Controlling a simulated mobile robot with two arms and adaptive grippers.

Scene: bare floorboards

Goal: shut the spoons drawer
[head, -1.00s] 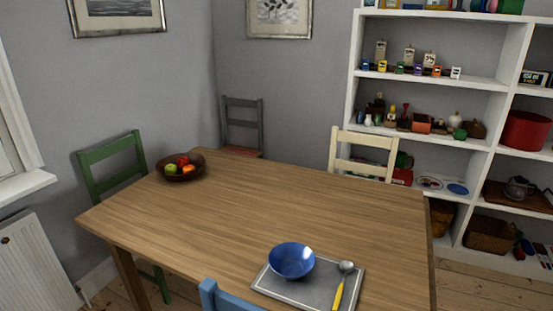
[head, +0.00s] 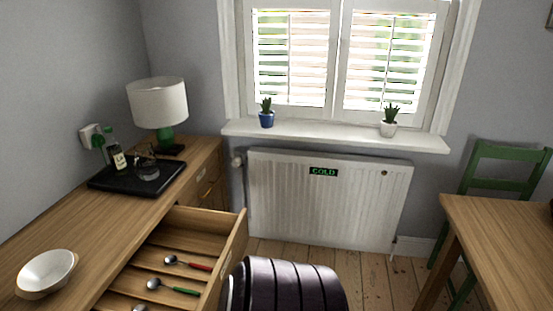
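The open spoons drawer (head: 236,254) sticks out to the right from the wooden sideboard (head: 78,226) at the lower left of the head view. Inside its compartments lie a spoon with a red handle (head: 188,263) and a spoon with a green handle (head: 173,287). Part of another spoon (head: 139,308) shows at the bottom edge. The near end of the drawer is cut off by the frame. Neither of my grippers is in view.
A dark ribbed rounded object (head: 285,287) fills the bottom middle, right of the drawer. A white bowl (head: 47,271), black tray (head: 133,176) and lamp (head: 158,103) stand on the sideboard. A radiator (head: 325,200) is behind; the table (head: 503,240) is at right.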

